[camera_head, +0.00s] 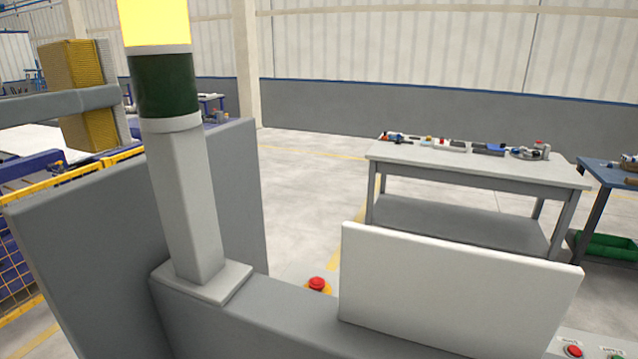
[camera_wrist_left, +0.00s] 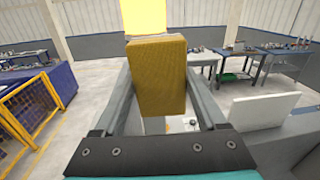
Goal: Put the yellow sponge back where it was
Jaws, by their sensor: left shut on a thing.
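The yellow sponge (camera_head: 72,62) is at the upper left of the head view, a block with a brownish-yellow face. In the left wrist view the sponge (camera_wrist_left: 158,80) stands upright between the two grey fingers. My left gripper (camera_head: 90,98) is shut on it, and a grey finger crosses in front of its middle in the head view. The left gripper (camera_wrist_left: 159,92) also fills the lower middle of the wrist view. The sponge is held in the air, left of the signal post in the head view. My right gripper is not in view.
A signal post (camera_head: 185,205) with a lit yellow lamp (camera_head: 155,22) stands close by on a grey housing. Grey panels (camera_head: 140,250) rise at its left. A red button (camera_head: 317,284) and white panel (camera_head: 455,290) are to the right. A workbench (camera_head: 480,168) with tools stands farther back.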

